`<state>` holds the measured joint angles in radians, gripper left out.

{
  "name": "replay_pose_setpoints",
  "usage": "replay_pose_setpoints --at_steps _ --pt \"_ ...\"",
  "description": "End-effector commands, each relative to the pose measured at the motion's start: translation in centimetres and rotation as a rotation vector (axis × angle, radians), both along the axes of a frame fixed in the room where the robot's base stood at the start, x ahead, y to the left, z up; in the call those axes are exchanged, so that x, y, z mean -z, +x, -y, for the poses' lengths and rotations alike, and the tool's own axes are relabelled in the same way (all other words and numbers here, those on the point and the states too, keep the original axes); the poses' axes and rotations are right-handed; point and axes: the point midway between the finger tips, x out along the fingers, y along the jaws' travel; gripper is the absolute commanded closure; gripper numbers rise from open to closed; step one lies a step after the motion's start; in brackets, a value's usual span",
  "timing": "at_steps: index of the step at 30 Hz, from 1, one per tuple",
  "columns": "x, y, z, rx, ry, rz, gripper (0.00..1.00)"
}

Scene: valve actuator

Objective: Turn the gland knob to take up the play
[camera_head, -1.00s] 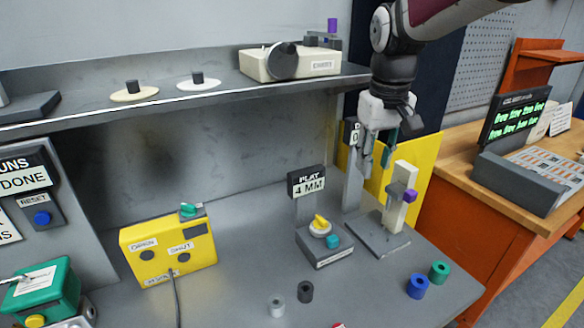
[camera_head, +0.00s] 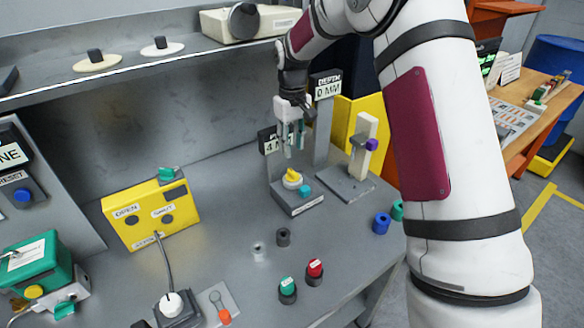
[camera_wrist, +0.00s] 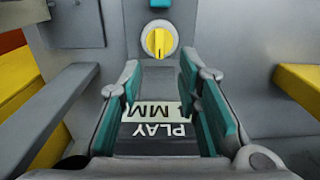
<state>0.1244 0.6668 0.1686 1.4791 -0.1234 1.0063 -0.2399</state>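The yellow knob (camera_head: 292,176) sits on a white disc on a small grey box (camera_head: 300,203) on the bench. In the wrist view the yellow knob (camera_wrist: 159,40) is straight beyond the fingertips, its ridge lined up with the finger direction. A teal button (camera_head: 305,189) is beside the knob. The PLAY sign (camera_head: 266,143) behind the box is partly hidden by my gripper; it reads 4 MM in the wrist view (camera_wrist: 157,121). My gripper (camera_head: 293,150) is open and empty, above the knob and apart from it, its teal-padded fingers (camera_wrist: 159,76) pointing down.
A DEPTH sign reading 0 MM (camera_head: 327,86) stands close behind my gripper on a grey post. A cream post with a purple knob (camera_head: 371,145) is to the right. A yellow OPEN/SHUT box (camera_head: 151,215) is on the left. A shelf (camera_head: 130,78) runs above.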

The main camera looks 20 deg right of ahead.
Motion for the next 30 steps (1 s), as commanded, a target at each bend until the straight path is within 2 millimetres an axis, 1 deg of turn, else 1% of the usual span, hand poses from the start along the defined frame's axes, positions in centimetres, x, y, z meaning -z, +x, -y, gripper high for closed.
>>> replay_pose_setpoints --at_steps 1,6,12,18,27,29,30 --pt "1.0 -0.3 0.0 -0.001 0.001 -0.004 0.69" --pt "4.3 -0.3 -0.1 -0.001 0.001 -0.004 0.69" --pt "7.3 -0.2 -0.1 0.0 0.0 -0.002 0.69" --pt "8.7 -0.1 -0.1 0.0 0.0 0.0 0.69" --pt "8.8 0.0 0.0 0.0 0.0 0.001 0.69" --pt "8.8 0.0 0.0 0.0 0.0 0.001 0.83" --pt "8.8 0.0 0.0 0.0 0.0 0.001 0.92"
